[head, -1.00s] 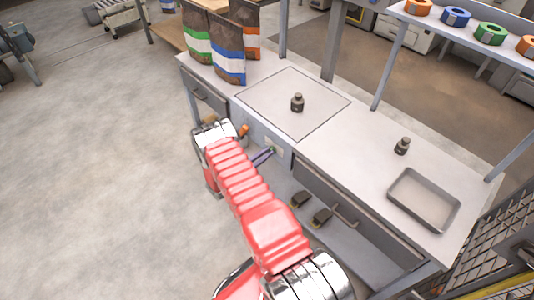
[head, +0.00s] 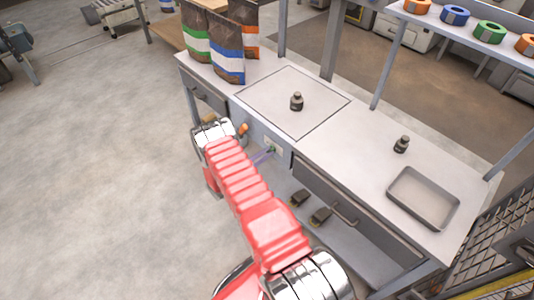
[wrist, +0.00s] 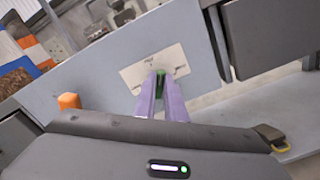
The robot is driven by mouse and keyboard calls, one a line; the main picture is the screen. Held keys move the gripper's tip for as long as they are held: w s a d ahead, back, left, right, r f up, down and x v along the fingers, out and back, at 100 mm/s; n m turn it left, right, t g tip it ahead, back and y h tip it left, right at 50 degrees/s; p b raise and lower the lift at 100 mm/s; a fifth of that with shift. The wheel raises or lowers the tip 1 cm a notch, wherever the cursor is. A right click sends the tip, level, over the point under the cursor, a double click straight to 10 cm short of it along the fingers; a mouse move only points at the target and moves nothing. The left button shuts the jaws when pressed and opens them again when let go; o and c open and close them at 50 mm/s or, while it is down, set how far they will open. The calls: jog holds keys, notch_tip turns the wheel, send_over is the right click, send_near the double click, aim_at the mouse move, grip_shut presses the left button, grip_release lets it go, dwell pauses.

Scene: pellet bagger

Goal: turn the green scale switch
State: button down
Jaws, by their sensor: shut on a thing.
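The green scale switch (wrist: 160,73) shows in the wrist view on a pale plate (wrist: 150,80) on the front of the bench. My gripper (wrist: 160,83) has its two purple fingers close together on the switch, one on each side of it. Only a small green part shows between and above the fingertips. In the head view my gripper (head: 268,152) is at the bench front, below the square scale plate (head: 293,103). The switch itself is too small to make out there.
An orange knob (head: 244,128) sits left of the plate; it also shows in the wrist view (wrist: 69,101). A dark drawer (head: 345,205) is to the right. Two dark pedals (head: 320,217) are below. A weight (head: 296,101), tray (head: 423,200) and bags (head: 228,50) stand on top.

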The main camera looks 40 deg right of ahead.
jog(key=c, duration=1.8)
grip_release()
jog(key=shift+a, duration=0.1)
jog(key=a, duration=1.3)
jog(key=shift+s+a+f, duration=0.1)
jog(key=shift+s+a, duration=0.05)
jog(key=shift+a, duration=0.25)
